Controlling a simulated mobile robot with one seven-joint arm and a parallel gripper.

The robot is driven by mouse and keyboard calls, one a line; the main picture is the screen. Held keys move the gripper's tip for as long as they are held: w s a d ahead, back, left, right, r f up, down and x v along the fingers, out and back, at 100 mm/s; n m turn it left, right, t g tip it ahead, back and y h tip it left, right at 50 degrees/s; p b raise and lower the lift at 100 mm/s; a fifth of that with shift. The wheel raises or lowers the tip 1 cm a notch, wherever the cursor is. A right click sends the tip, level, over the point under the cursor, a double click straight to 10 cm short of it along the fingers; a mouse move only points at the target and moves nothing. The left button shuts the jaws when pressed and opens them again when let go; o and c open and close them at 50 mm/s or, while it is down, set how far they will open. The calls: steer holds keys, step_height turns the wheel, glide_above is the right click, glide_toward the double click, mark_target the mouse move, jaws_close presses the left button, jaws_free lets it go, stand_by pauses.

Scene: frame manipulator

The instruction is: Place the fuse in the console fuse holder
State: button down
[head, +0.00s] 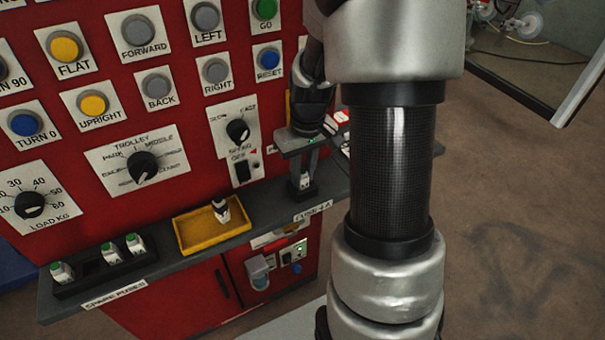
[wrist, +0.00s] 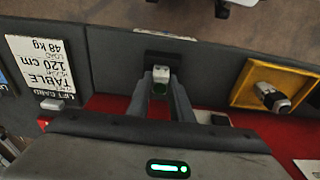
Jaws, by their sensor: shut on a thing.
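My gripper (head: 304,176) is at the right end of the grey shelf, fingers pointing down. It is shut on a white fuse (head: 305,181), which also shows between the fingertips in the wrist view (wrist: 161,73). The fuse is upright, at the small dark fuse holder (head: 303,194) behind a label that seems to read "FUSE 2 A". The holder also shows around the fingertips in the wrist view (wrist: 163,58). The fuse's lower end is hidden, so I cannot tell how deep it sits.
A yellow tray (head: 186,243) on the shelf holds another fuse (head: 221,210). A dark spare-fuse rack (head: 79,290) with three fuses stands at the left. The red panel with buttons and knobs (head: 145,168) rises close behind the shelf. A lift card (wrist: 42,66) lies beside the holder.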

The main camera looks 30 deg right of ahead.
steer(key=c, duration=1.6)
jaws_free()
steer(key=r+p, duration=0.1)
steer(key=r, duration=0.3)
steer(key=s+r, duration=0.1)
steer(key=r, duration=0.3)
steer(key=r+p, duration=0.1)
steer(key=r, duration=0.3)
steer(key=shift+s+p, duration=0.2)
steer(key=shift+p, duration=0.15)
